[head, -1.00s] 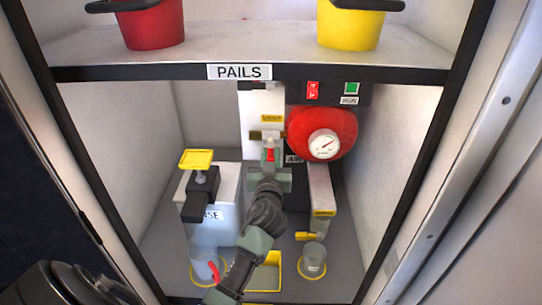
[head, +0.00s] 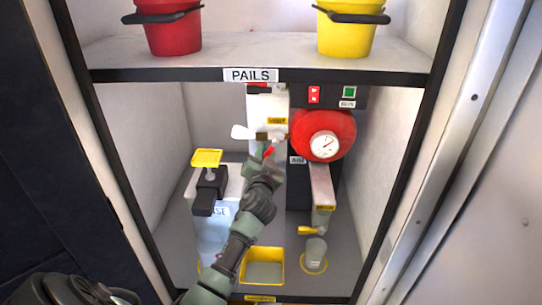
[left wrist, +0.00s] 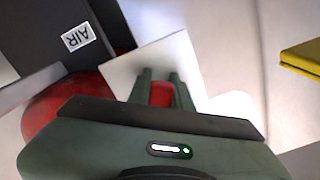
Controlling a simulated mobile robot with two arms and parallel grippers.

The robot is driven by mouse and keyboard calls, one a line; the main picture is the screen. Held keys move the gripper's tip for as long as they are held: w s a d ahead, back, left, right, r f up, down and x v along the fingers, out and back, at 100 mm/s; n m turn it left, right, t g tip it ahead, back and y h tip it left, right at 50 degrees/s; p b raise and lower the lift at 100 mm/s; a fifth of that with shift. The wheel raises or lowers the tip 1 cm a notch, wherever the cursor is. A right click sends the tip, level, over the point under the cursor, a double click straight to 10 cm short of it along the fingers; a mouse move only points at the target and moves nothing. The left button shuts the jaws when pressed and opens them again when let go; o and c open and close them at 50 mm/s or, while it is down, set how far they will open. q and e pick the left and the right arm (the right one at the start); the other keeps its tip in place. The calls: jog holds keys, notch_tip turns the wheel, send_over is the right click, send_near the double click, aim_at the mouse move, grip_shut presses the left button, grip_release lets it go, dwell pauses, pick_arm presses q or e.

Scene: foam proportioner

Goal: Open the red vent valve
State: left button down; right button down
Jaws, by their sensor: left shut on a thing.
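The red vent valve handle (head: 268,152) is at the front of the white column in the middle of the cabinet, below a brass fitting (head: 270,136). My left gripper (head: 266,160) is shut on the handle, which now sits tilted. In the left wrist view the red handle (left wrist: 161,94) shows between the two green fingers, in front of a white plate (left wrist: 150,62). The valve body behind the gripper is mostly hidden. My right gripper is not in view.
A red round tank with a gauge (head: 324,146) is close right of the gripper. A white lever (head: 243,132) sticks out left of the fitting. A yellow tray (head: 263,253) and clear cup (head: 315,251) are below.

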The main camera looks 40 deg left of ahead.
pick_arm(q)
jog(key=shift+s+a+r+m+p, duration=0.35)
jog(key=shift+r+m+p, duration=0.7)
jog(key=shift+m, duration=0.8)
jog(key=shift+s+a+r+m+p, duration=0.15)
jog(key=shift+a+r+m+p, duration=0.4)
jog(key=shift+m+p, duration=1)
jog(key=shift+s+a+r+m+p, duration=0.3)
jog(key=shift+r+m+p, duration=0.65)
jog(key=shift+m, duration=1.15)
jog(key=c, duration=1.3)
grip_release()
jog(key=b+v, duration=0.1)
jog(key=v, duration=0.6)
jog(key=shift+s+d, duration=0.2)
jog(key=shift+s, duration=0.15)
